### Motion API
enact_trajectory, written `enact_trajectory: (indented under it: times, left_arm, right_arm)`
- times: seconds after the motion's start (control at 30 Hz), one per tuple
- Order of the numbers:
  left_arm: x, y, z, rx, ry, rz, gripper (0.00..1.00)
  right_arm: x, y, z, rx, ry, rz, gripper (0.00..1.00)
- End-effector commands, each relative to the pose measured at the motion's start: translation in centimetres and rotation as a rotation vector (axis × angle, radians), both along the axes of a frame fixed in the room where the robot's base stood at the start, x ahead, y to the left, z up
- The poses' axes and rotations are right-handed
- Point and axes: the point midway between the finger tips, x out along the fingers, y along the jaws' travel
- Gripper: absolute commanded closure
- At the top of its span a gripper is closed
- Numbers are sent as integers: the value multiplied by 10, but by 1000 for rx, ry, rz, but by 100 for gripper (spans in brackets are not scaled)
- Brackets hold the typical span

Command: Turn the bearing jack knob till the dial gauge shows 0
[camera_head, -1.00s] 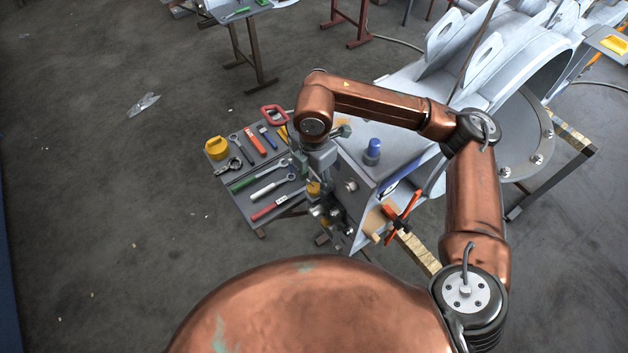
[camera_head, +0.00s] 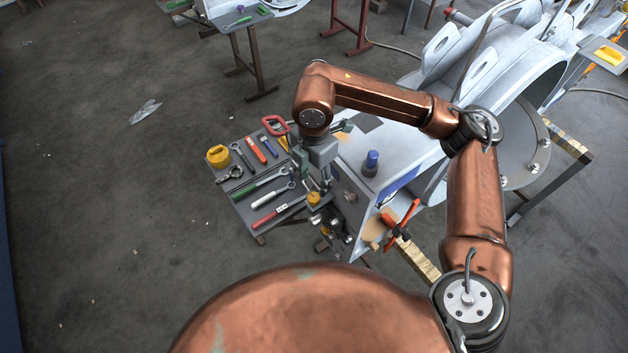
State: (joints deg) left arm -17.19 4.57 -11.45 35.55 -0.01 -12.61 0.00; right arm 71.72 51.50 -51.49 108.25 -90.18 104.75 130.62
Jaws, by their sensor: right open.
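My right gripper (camera_head: 314,184) points down, open, just above a small yellow-topped knob (camera_head: 314,198) at the near left side of the grey housing (camera_head: 352,192). I cannot tell whether the fingers touch it or whether it is the jack knob. Dark fittings with round, shiny ends (camera_head: 335,228) sit below it. A small round white face beside a blue panel (camera_head: 386,199) on the housing may be the dial gauge, but no reading can be made out. My left gripper is not in view.
A tool board (camera_head: 238,196) with wrenches, screwdrivers and a yellow object (camera_head: 218,156) lies left of the gripper. A blue-capped post (camera_head: 371,162) stands on the housing. An orange-handled clamp (camera_head: 402,222) is at its right. The floor at left is mostly clear.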

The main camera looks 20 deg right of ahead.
Motion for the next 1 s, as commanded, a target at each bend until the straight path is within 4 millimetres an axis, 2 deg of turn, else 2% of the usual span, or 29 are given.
enact_trajectory:
  times: [0.17, 0.27, 0.37, 0.47, 0.7, 1.0]
  left_arm:
    - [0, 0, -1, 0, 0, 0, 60]
    - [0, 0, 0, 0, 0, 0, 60]
    - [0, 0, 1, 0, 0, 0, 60]
    - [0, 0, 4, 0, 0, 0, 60]
    - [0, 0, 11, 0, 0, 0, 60]
    - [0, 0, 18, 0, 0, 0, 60]
  right_arm:
    - [0, 0, -1, 0, 0, 0, 55]
    - [0, 0, -1, 0, 0, 14, 61]
    - [0, 0, 0, 0, 0, 99, 61]
    - [0, 0, 2, 0, -1, 282, 61]
    - [0, 0, 6, 0, 0, 884, 61]
    - [0, 0, 9, -2, 1, 1534, 61]
